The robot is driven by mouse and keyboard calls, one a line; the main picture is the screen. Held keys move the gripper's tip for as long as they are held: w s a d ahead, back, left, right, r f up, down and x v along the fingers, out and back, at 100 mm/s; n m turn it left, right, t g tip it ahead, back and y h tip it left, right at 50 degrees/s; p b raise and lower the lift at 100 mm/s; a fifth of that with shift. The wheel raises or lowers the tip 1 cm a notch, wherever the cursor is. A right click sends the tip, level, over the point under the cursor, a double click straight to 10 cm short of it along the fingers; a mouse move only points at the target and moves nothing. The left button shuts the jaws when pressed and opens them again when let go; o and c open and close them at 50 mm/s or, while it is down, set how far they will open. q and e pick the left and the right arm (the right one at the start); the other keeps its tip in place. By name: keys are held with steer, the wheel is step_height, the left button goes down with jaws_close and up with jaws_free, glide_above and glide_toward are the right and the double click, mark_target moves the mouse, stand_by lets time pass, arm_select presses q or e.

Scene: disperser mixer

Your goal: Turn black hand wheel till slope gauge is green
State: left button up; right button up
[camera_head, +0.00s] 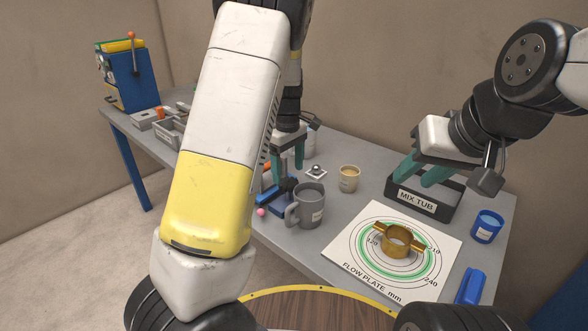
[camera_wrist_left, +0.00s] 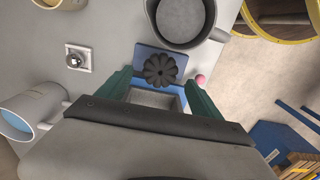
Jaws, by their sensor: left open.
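The black hand wheel (camera_wrist_left: 160,70) is a scalloped knob on a blue base (camera_wrist_left: 158,58). In the left wrist view it lies between and just beyond the tips of my left gripper (camera_wrist_left: 161,84). The green fingers are apart, on either side of the wheel, with no clear contact. In the head view my left gripper (camera_head: 288,165) points down over the blue base (camera_head: 284,209), and my arm hides part of this area. I cannot make out a slope gauge or its colour. My right gripper (camera_head: 421,176) is open and empty above the mix tub (camera_head: 418,203).
A grey mug (camera_head: 309,209) stands close beside the blue base, with a pink ball (camera_head: 261,211) nearby. A small plate with a silver dome (camera_head: 316,171) and a tan cup (camera_head: 349,178) stand behind. A brass ring (camera_head: 396,243) sits on the flow plate (camera_head: 345,253). A blue cup (camera_head: 487,228) stands right.

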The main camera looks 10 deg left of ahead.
mark_target(289, 181)
arm_select(q)
steer(key=shift+f, duration=1.85)
steer(key=c, duration=1.4)
steer(key=shift+o, duration=0.2)
steer(key=m, duration=0.4)
steer(key=shift+m, duration=1.7)
